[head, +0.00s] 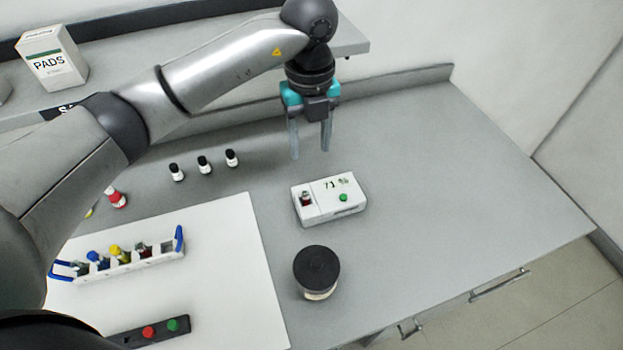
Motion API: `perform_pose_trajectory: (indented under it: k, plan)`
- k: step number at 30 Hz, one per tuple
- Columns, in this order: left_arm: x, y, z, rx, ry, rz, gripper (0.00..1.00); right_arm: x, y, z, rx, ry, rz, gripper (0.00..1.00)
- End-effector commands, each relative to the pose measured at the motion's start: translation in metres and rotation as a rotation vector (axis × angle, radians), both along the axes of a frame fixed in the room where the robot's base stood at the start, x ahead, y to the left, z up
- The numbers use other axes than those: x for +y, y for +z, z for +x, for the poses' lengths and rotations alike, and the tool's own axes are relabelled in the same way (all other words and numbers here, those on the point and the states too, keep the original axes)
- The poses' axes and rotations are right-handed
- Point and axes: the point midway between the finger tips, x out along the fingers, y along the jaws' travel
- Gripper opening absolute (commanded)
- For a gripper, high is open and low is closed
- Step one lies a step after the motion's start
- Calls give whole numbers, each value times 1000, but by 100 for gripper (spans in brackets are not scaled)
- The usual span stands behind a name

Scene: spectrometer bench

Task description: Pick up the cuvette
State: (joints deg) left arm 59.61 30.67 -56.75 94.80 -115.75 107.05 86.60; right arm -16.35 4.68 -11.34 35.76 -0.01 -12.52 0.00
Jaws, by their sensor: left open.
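A small cuvette (306,198) with dark red contents sits in the well at the left end of the white spectrometer (336,211). Its lower part is hidden in the well. My left gripper (310,151) points down behind and above the spectrometer, with its two fingers apart and nothing between them. It is clear of the cuvette. My right gripper is out of the picture.
A white rack (120,268) with blue ends holds several capped vials on a white mat (225,290). A black-lidded jar (316,268) stands in front of the spectrometer. Small black-capped bottles (204,164) stand behind. The bench's right side (460,180) is clear.

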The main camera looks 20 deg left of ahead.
Motion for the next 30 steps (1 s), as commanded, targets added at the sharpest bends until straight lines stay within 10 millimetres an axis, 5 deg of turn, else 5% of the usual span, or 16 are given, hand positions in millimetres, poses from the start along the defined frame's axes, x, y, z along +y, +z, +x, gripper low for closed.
perform_pose_trajectory:
  k: [12, 30]
  plan:
    - [0, -82, -1, 6, -1, -2, 55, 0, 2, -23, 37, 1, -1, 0]
    - [8, -145, -1, 4, -1, -3, 55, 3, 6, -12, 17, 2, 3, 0]
